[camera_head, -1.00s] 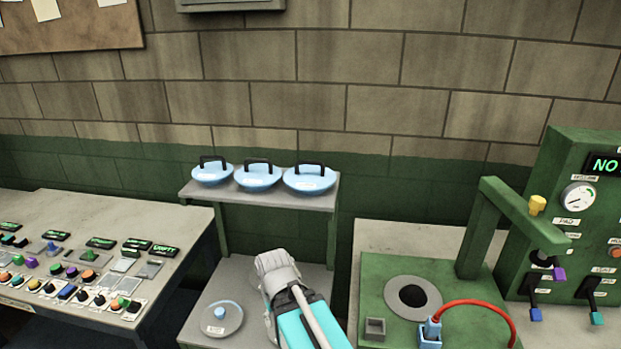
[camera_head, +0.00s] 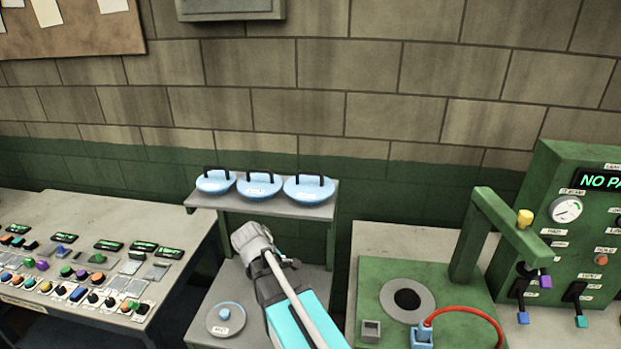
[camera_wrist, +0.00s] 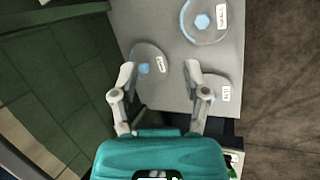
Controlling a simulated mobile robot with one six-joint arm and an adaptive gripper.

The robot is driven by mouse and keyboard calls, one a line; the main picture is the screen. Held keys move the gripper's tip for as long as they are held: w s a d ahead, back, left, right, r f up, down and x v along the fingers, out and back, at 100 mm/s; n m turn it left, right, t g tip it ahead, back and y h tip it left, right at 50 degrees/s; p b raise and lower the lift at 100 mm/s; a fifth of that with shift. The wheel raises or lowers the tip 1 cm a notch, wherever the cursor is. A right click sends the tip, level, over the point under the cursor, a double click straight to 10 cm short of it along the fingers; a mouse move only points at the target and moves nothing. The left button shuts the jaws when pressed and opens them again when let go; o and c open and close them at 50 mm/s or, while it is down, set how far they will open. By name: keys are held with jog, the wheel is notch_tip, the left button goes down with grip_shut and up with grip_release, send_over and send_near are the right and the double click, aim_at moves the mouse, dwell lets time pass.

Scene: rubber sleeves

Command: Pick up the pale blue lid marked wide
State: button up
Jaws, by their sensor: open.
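Three pale blue lids with black handles stand in a row on the upper shelf in the head view: a left one (camera_head: 216,184), a middle one (camera_head: 259,188) and a right one (camera_head: 309,189). Their front labels are too small to read, so I cannot tell which is marked wide. My gripper (camera_wrist: 160,76) is open and empty in the wrist view, its fingers spread above the lower shelf. In the head view my arm is below and in front of the upper shelf, and the fingertips cannot be made out.
A button console (camera_head: 95,215) stands left. A green machine (camera_head: 455,275) with a red hose stands right. The upper shelf's edge (camera_head: 262,209) overhangs my arm.

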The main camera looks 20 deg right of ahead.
jog(key=w+d+r+n+t+h+p, duration=0.2)
jog(key=w+r+n+h+p, duration=0.2)
jog(key=w+r+n+p, duration=0.55)
jog(key=n+t+h+p, duration=0.2)
jog(key=n+h, duration=0.1)
jog(key=n, duration=0.2)
send_near(286, 189)
notch_tip(286, 189, up, 4)
jog(key=shift+w+d+f+b, duration=0.3)
jog(key=shift+d, duration=0.15)
jog(key=shift+d, duration=0.1)
jog(key=b+x, duration=0.3)
jog(key=x, duration=0.4)
jog(key=shift+f, duration=0.1)
jog(key=shift+w+d+f, duration=0.15)
jog(key=shift+w+d, duration=0.05)
jog(key=shift+d, duration=0.5)
